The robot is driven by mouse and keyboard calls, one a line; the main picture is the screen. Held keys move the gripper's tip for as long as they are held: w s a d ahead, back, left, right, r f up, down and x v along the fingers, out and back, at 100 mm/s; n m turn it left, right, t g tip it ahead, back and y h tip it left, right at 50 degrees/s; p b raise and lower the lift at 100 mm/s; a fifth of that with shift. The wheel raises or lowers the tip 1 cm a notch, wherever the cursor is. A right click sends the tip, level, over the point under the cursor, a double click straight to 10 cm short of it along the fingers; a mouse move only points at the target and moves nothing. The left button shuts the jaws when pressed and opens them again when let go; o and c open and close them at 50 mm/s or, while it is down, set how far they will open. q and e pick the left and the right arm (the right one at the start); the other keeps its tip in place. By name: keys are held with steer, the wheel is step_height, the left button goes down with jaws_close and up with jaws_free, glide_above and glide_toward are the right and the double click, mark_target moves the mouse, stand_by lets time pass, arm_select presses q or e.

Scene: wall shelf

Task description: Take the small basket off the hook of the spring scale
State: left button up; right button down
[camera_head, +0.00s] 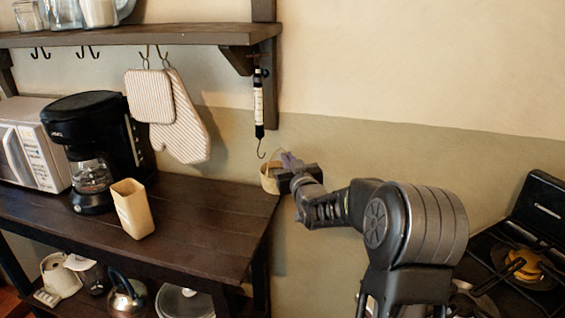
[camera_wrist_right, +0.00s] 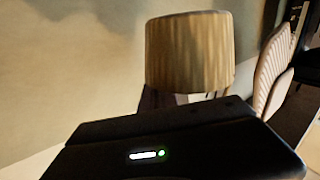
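The small basket (camera_head: 268,180) is a pale tan cup with a thin handle. In the head view it is in the air, below and slightly right of the spring scale's hook (camera_head: 261,154). The spring scale (camera_head: 259,104) hangs straight from the shelf bracket, and its hook looks empty. My right gripper (camera_head: 287,164) is at the basket's right side and appears shut on it; the exact grip is hard to see. In the right wrist view the basket (camera_wrist_right: 190,52) stands just beyond the dark fingers. My left gripper is out of view.
A dark wooden table (camera_head: 190,215) holds a coffee maker (camera_head: 95,140), a microwave (camera_head: 30,145) and a tan open container (camera_head: 133,208). Striped pot holders (camera_head: 152,97) hang under the wall shelf (camera_head: 140,36). A stove (camera_head: 520,265) is at right. The tabletop's right part is clear.

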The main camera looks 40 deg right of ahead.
steer(key=shift+s+d+b, duration=0.35)
steer(key=shift+s+d, duration=0.15)
steer(key=shift+s, duration=0.2)
steer(key=shift+r, duration=0.1)
stand_by(0.4)
